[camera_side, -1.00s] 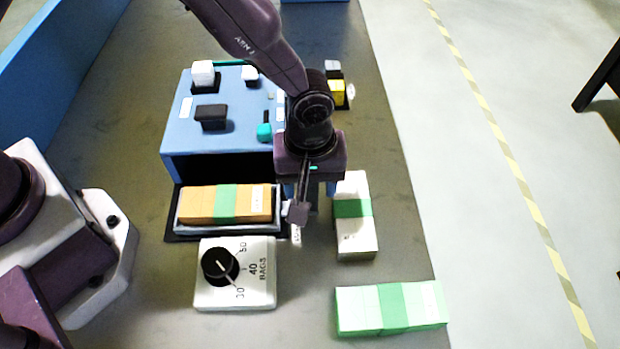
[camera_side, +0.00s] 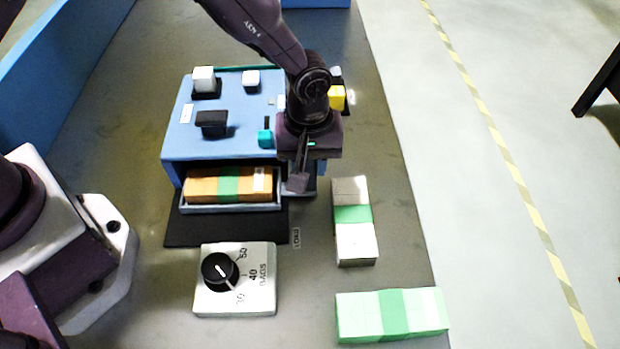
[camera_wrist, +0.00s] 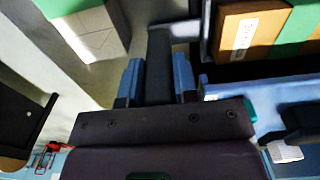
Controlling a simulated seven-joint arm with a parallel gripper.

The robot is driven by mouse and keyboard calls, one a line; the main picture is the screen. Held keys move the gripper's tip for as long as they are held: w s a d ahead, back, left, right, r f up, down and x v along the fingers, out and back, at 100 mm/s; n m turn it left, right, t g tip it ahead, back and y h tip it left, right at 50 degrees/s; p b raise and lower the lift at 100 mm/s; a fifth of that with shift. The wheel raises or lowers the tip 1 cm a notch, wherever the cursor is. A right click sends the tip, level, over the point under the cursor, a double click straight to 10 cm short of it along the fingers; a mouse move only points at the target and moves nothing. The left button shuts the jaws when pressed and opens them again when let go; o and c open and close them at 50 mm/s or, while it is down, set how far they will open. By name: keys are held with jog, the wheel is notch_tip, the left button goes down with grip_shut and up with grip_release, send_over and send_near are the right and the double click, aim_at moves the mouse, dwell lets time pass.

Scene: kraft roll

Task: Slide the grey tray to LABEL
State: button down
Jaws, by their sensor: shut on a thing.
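The grey tray (camera_side: 232,208) holds a brown bundle (camera_side: 200,186) with a green band. In the side view it lies partly under the front edge of the blue housing (camera_side: 225,150), its front part still outside over the black mat (camera_side: 225,230). My gripper (camera_side: 308,186) is at the tray's right end. In the wrist view my gripper (camera_wrist: 158,78) has its blue fingers shut on a dark upright piece (camera_wrist: 160,60) beside the tray's wall, seemingly its handle. A small tag (camera_side: 296,237) stands by the mat's right edge; its lettering is too small to read surely. I cannot make out LABEL.
A white dial box (camera_side: 236,300) stands in front of the mat. A white bundle with a green band (camera_side: 352,243) lies to the right of my gripper, and a pale green bundle (camera_side: 360,318) is nearer the front. Switches stand on the housing top. Bare table lies between them.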

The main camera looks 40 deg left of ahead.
jog(key=w+a, duration=1.3)
jog(key=shift+a+r, duration=0.1)
jog(key=shift+w, duration=0.1)
jog(key=c, duration=1.1)
grip_release()
jog(key=shift+a, duration=0.1)
jog(key=shift+c, duration=0.2)
jog(key=shift+o, duration=1.3)
jog(key=shift+s+d, duration=0.2)
